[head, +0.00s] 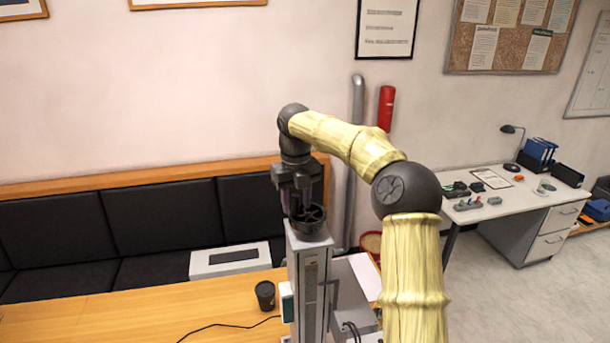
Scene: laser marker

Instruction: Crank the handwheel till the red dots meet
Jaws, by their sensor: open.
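A dark handwheel (314,229) lies flat on top of the grey upright column (308,285) of the laser marker, near the middle of the head view. My gripper (297,213) points down over the wheel and is open. Its fingertips reach the wheel's left part; whether they touch the rim or a crank knob cannot be told. My arm comes in from the lower right and arches over to the wheel. No red dots show in this view, and the marker's work area is mostly hidden behind the column and my arm.
The column stands at a wooden table (150,318) with a black cup (265,295) and a cable. A light grey box (231,260) sits behind it, before a black bench (138,222). A grey pipe (356,150) rises behind. A white desk (520,205) stands right.

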